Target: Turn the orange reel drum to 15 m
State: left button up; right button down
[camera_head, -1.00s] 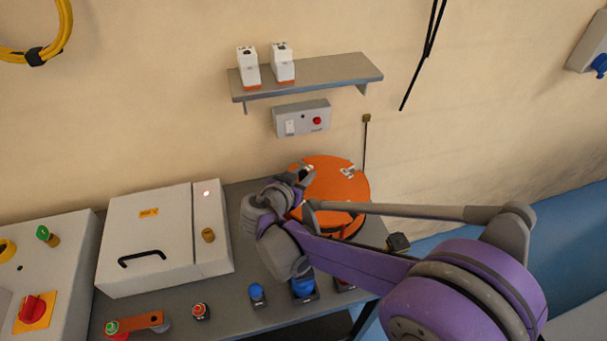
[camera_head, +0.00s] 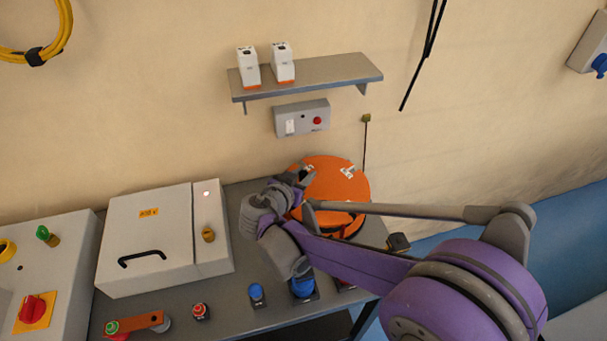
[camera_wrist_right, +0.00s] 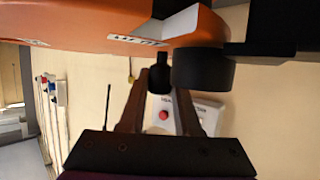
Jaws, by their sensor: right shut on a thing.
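The orange reel drum (camera_head: 336,182) stands at the right end of the grey bench, with pale markings on its top. Its orange side (camera_wrist_right: 75,25) fills the upper left of the right wrist view, with a white label in a notch. My right gripper (camera_head: 303,178) is at the drum's left edge; its arm hides part of the drum's front. In the wrist view the fingers (camera_wrist_right: 160,88) are shut on a black knob (camera_wrist_right: 159,76) by the drum. A wider black cylinder (camera_wrist_right: 203,69) is beside it. I cannot read the drum's length markings. My left gripper is not in view.
A white lidded box (camera_head: 150,235) stands left of the drum. Blue caps (camera_head: 257,292) and a red button (camera_head: 200,311) are along the bench front. A shelf (camera_head: 320,75) and a grey switch box (camera_head: 302,118) are on the wall behind.

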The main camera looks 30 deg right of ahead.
jog(key=shift+w+d+m+g+h, duration=0.3)
jog(key=shift+w+m+g+h, duration=0.15)
jog(key=shift+m+g, duration=0.4)
jog(key=shift+w+d+m+g+h, duration=0.1)
jog(key=shift+d+m+g+h, duration=0.2)
jog(key=shift+m+g, duration=0.35)
jog(key=c, duration=0.6)
grip_release()
jog(key=shift+a, duration=0.1)
jog(key=v, duration=1)
jog(key=shift+a, duration=0.35)
